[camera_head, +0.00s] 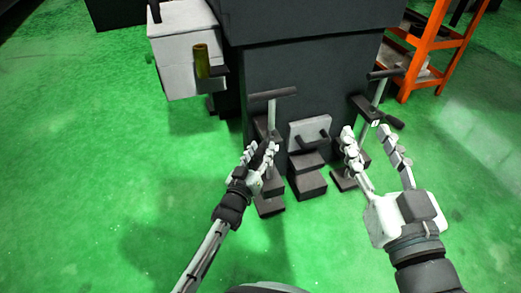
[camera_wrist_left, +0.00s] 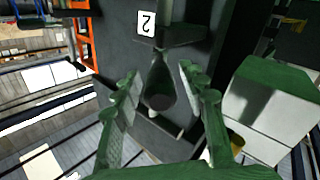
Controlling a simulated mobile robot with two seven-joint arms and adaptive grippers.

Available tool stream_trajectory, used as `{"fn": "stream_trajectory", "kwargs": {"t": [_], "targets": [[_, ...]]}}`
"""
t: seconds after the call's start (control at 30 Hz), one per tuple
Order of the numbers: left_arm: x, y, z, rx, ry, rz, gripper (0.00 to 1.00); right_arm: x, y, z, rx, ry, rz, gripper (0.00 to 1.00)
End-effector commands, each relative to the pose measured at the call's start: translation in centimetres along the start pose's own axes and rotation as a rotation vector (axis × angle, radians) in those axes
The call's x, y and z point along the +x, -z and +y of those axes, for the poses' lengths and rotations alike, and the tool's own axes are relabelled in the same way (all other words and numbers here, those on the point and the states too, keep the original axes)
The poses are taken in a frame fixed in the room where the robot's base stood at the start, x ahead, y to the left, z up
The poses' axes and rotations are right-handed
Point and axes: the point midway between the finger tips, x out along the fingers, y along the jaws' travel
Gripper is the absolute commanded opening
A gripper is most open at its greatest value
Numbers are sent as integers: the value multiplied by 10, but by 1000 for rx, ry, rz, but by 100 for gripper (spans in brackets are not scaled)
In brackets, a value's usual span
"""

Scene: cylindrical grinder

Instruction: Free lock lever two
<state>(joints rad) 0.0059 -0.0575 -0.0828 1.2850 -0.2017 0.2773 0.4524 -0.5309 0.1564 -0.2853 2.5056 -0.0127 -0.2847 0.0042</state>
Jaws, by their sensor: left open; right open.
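In the left wrist view a white plate marked "2" (camera_wrist_left: 146,23), upside down, sits on a dark block by a grey post. Below it a dark lever with a round end (camera_wrist_left: 160,100) lies between my open left fingers, with no clear contact. In the head view my left gripper (camera_head: 259,152) is at the left stand, under its T-shaped dark handle (camera_head: 272,95), and hides the lock lever there. My right gripper (camera_head: 365,133) is open around the right stand's lock area, near a small white label (camera_head: 376,123) too small to read. Contact there cannot be told.
A grey plate with a dark handle (camera_head: 310,133) stands on stepped dark blocks between the two stands. The dark machine body (camera_head: 310,75) rises behind. A white box (camera_head: 185,45) is at upper left, an orange rack (camera_head: 425,50) at upper right. Green floor is clear in front.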

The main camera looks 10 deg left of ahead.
Motion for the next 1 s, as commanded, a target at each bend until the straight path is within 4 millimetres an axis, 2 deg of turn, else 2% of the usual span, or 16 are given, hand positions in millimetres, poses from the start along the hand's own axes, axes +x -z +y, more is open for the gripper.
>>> {"fn": "stream_trajectory", "kwargs": {"t": [0.27, 0.37, 0.7, 0.83, 1.0], "targets": [[-2, 0, 0, 0, 1, 0, 43, 0, -2, 0, 3, -1, -4, 43], [-11, -1, -1, 0, 1, -2, 43, 0, -1, 0, 1, -1, -3, 43], [-65, -1, -1, 1, 1, -2, 43, 0, 0, 0, -1, 0, -1, 43], [-74, 0, 0, 1, 0, -1, 43, 0, 0, 0, -1, 0, -1, 43], [-75, 0, 0, 0, 0, 0, 43, 0, 0, 0, -1, 0, -1, 43]]}}
